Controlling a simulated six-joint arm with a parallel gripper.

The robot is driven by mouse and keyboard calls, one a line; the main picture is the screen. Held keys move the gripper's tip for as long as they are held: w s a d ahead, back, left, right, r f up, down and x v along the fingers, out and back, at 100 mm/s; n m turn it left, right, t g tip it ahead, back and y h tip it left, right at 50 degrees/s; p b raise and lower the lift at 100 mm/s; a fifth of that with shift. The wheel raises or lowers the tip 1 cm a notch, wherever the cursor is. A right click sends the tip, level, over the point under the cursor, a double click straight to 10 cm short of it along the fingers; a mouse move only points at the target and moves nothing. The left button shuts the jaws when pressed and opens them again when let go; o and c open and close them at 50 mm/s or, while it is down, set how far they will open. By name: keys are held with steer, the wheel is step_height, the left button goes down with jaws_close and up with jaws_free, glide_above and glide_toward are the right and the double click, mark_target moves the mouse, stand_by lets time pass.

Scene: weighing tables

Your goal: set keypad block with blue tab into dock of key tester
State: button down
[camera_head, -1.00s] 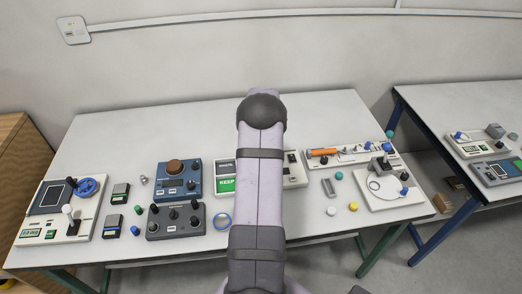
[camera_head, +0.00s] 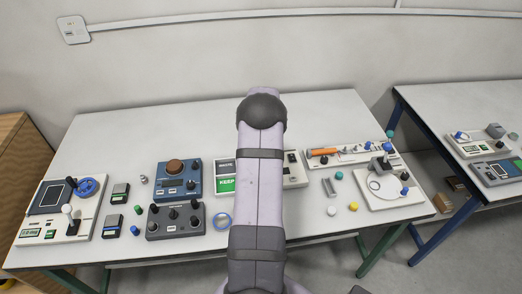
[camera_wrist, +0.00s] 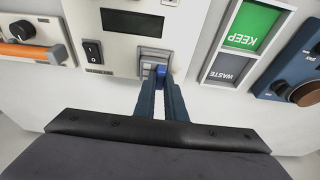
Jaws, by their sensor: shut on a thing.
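In the wrist view my gripper (camera_wrist: 168,82) is shut on a small blue tab (camera_wrist: 161,71). The tab is at the near edge of a grey keypad block (camera_wrist: 153,58), partly hidden by the fingers. The block is at the near edge of the cream key tester (camera_wrist: 180,30), which has a dark display and a black rocker switch. I cannot tell whether the block is fully seated in the dock. In the head view the tester (camera_head: 294,172) shows only in part behind my arm, and my gripper is hidden there.
A tray with KEEP and WASTE fields (camera_wrist: 240,45) stands right beside the tester in the wrist view. A blue device with a brown knob (camera_wrist: 305,92) is beyond it. A device with an orange cylinder (camera_wrist: 30,58) is on the left. The table's back (camera_head: 170,130) is clear.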

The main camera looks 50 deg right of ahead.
steer(key=shift+f+b, duration=0.45)
steer(key=shift+f, duration=0.15)
stand_by(0.4)
steer(key=c, duration=1.7)
jaws_free()
steer(key=shift+c, duration=0.2)
steer(key=b+v, duration=0.2)
steer(key=v, duration=0.5)
steer(key=shift+r, duration=0.15)
steer(key=shift+s, duration=0.1)
